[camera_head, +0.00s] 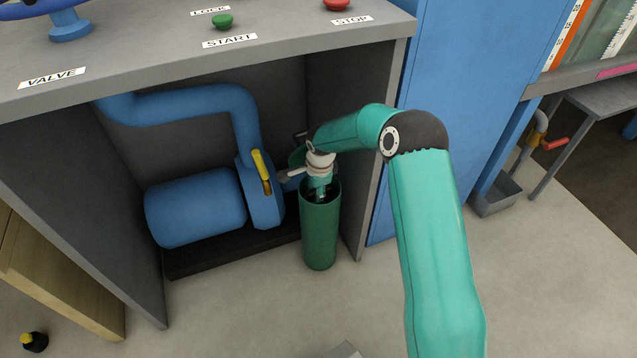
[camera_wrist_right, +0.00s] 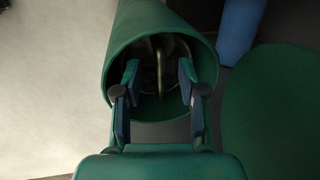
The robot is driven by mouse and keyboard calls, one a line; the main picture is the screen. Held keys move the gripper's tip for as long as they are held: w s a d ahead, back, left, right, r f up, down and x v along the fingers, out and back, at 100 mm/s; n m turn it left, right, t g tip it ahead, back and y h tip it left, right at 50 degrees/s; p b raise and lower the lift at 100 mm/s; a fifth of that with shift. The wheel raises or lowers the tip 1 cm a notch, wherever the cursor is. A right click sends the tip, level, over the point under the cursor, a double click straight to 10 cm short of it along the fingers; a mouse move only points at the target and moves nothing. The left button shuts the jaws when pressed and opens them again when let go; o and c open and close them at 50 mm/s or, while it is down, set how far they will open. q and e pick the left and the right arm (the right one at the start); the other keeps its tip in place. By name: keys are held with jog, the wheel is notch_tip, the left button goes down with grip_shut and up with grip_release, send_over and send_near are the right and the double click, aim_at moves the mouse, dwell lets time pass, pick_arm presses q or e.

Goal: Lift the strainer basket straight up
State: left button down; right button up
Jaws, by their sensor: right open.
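The strainer basket (camera_wrist_right: 173,48) sits inside the open mouth of an upright green cylinder (camera_head: 319,238). In the right wrist view its grey upright handle (camera_wrist_right: 158,68) shows in the middle of the dark opening. The cylinder's wall also shows there (camera_wrist_right: 130,22). My right gripper (camera_head: 321,195) points down into the cylinder's mouth. In the right wrist view it (camera_wrist_right: 158,82) is open, with one finger on each side of the handle and a gap to each. In the head view the basket is hidden by the gripper and rim. My left gripper is in neither view.
A green disc, perhaps a lid (camera_wrist_right: 275,110), stands close beside the cylinder. A blue pump (camera_head: 195,207) with a yellow lever (camera_head: 262,172) is left of it. The grey cabinet's top (camera_head: 170,55) overhangs behind, and its side wall is close on the right.

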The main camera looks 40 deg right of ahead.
jog(key=shift+w+d+f, duration=0.1)
jog(key=shift+w+f, duration=0.05)
jog(key=shift+f, duration=0.5)
jog(key=shift+w+f, duration=0.1)
jog(key=shift+f, duration=0.5)
jog(key=shift+c, duration=0.3)
grip_shut()
jog(key=shift+r, duration=0.15)
notch_tip(320, 180, up, 13)
jog(key=p, duration=0.6)
dwell(1.1)
dwell(0.4)
